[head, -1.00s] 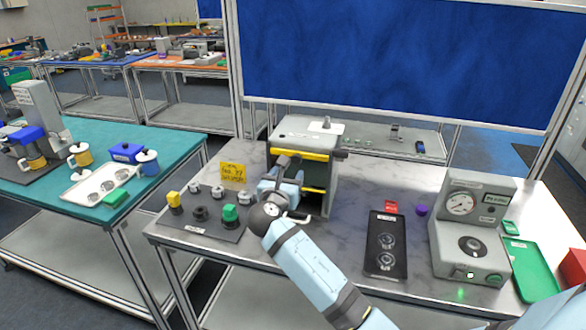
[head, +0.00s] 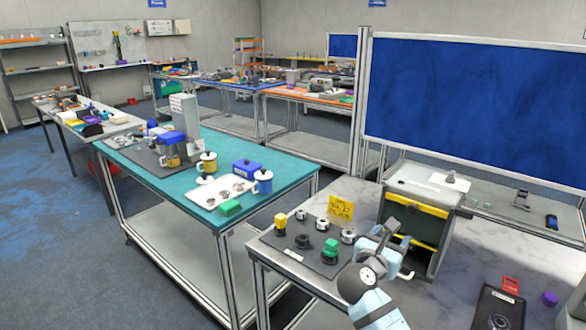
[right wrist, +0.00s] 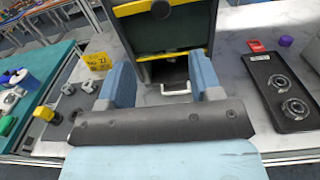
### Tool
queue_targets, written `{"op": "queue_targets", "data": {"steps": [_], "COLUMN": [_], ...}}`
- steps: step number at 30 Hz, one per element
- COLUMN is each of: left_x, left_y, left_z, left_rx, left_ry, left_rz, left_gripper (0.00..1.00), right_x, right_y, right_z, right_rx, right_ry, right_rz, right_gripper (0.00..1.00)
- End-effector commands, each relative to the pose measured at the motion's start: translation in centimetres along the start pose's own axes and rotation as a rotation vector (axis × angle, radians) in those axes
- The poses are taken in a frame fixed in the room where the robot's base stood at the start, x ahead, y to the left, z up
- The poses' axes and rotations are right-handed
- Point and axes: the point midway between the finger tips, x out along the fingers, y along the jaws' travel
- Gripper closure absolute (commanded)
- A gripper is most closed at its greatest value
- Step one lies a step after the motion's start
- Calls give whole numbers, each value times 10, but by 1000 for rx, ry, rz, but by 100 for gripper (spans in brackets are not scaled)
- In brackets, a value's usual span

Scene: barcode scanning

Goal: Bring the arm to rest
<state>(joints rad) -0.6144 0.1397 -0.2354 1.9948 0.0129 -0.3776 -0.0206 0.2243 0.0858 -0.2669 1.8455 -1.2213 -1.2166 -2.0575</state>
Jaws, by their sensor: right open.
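My right gripper (head: 392,243) is over the marble-topped table, in front of the dark box with yellow edges (head: 415,218). In the right wrist view the two blue fingers of this gripper (right wrist: 166,84) stand wide apart with nothing held between them. The forearm of my right arm comes up from the bottom edge of the head view. My left gripper is in neither view.
A dark mat (head: 308,262) with several knobs lies left of the gripper, beside a yellow note (head: 341,207). A black panel with two round dials (right wrist: 284,95) lies to the right. The teal table (head: 150,167) with mugs and a white tray stands further left.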

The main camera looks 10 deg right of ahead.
Motion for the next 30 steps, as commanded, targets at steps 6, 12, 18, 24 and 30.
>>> {"op": "queue_targets", "data": {"steps": [6,12,18,24,30], "left_x": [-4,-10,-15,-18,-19], "left_y": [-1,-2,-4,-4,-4], "left_z": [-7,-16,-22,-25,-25], "left_rx": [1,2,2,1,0], "left_ry": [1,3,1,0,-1], "left_rz": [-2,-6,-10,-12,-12], "left_gripper": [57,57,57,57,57], "right_x": [-30,-110,-205,-269,-288], "right_y": [-7,-34,-81,-123,-137], "right_z": [-79,-185,-246,-264,-265], "right_rx": [315,960,1643,2136,2314], "right_ry": [217,687,1157,1407,1465], "right_rz": [158,206,-83,-510,-706], "right_gripper": [41,41,41,41,41]}}
